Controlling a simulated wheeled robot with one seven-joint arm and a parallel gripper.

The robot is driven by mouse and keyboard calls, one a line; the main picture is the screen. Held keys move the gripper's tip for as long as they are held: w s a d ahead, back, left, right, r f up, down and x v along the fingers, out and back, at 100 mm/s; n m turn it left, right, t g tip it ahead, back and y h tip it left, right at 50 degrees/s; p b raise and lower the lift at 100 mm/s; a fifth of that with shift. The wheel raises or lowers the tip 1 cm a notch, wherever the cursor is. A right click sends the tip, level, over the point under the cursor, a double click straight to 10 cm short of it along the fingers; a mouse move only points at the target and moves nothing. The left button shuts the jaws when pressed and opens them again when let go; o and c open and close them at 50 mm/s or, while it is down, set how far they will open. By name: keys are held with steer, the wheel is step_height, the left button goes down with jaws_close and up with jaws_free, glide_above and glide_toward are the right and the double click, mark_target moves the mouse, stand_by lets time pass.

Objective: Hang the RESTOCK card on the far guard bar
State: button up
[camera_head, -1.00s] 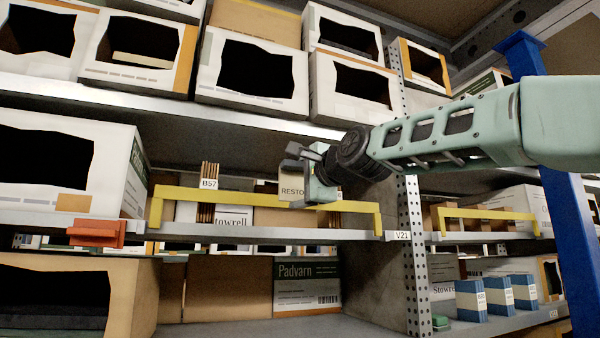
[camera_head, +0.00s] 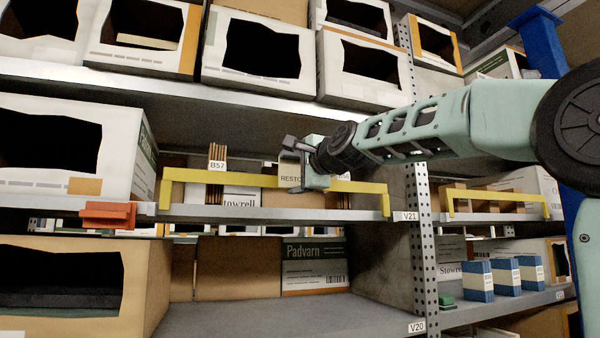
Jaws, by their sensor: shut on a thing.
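The RESTOCK card (camera_head: 289,176) is a pale card with dark lettering, partly hidden by my gripper (camera_head: 294,165). My gripper is shut on the card and holds it at the long yellow guard bar (camera_head: 235,178) on the middle shelf. The card overlaps this bar in the picture. I cannot tell whether it touches the bar or hangs over it. A second yellow guard bar (camera_head: 498,195) stands farther right, past the perforated post, and looks smaller. Nothing hangs on it.
Thin brown upright pieces (camera_head: 216,157) with a B57 tag stand behind the long bar. An orange block (camera_head: 108,215) sits at the shelf edge on the left. The perforated post (camera_head: 423,240) and a blue column (camera_head: 552,60) stand right. The lower shelf (camera_head: 290,315) has free room.

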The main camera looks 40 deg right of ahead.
steer(key=shift+w+d+f+b, duration=0.1)
steer(key=shift+w+d+b, duration=0.2)
steer(key=shift+w+b, duration=0.5)
steer(key=shift+w+d+f+b, duration=0.1)
steer(key=shift+w+d+b, duration=0.3)
steer(key=shift+w, duration=0.7)
steer(key=shift+a+f+b, duration=0.15)
steer(key=shift+f+b, duration=0.05)
steer(key=shift+b, duration=0.1)
steer(key=shift+s, duration=0.15)
steer(key=shift+f, duration=0.2)
steer(key=shift+f+b, duration=1.2)
steer(key=shift+b, duration=0.05)
steer(key=o, duration=1)
